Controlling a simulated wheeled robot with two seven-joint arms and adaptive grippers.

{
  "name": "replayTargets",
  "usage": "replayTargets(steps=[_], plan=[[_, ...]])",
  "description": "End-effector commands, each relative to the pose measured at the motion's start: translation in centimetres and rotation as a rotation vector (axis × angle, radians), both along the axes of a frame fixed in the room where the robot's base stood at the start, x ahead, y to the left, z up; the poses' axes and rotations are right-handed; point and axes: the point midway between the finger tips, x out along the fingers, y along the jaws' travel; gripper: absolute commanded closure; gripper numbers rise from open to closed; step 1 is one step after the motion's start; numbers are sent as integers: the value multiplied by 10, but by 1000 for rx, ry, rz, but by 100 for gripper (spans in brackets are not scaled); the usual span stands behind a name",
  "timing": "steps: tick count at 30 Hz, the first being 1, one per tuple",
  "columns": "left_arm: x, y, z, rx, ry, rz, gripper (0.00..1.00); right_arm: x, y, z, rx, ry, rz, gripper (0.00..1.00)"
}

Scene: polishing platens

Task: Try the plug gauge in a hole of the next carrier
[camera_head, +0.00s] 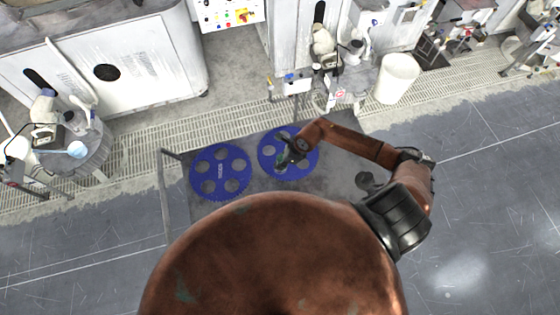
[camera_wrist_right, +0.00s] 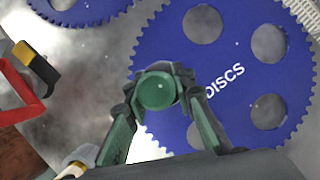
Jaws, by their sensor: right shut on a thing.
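Two blue toothed carriers with round holes lie side by side on a grey table. The left carrier (camera_head: 221,172) is clear of my arm. The right carrier (camera_head: 270,148) is under my right gripper (camera_head: 289,158). In the right wrist view, my right gripper (camera_wrist_right: 157,95) is shut on the plug gauge (camera_wrist_right: 155,91), whose round green end faces the camera. A carrier marked "DISCS" (camera_wrist_right: 235,75) lies beneath it, partly hidden by the fingers. The gauge's lower end is hidden, so I cannot tell whether it is in a hole. My left gripper is out of view.
The table (camera_head: 335,172) has bare room right of the carriers. A red tool with a black and yellow tip (camera_wrist_right: 35,65) shows at the left of the right wrist view. A white bin (camera_head: 397,78) and machines stand behind the table.

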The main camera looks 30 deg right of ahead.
Motion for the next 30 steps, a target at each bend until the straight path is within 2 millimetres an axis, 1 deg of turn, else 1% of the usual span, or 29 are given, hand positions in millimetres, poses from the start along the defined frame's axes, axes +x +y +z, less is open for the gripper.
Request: replayTargets(steps=[1,5,18,29,30], plan=[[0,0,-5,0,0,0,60,1,0,-4,2,-3,0,100],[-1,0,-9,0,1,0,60,1,0,-8,2,-3,0,100],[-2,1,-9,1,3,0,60,2,0,-9,1,-3,1,100],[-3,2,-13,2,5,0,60,1,0,-13,1,-3,1,100],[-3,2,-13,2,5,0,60,1,0,-13,1,-3,1,76]])
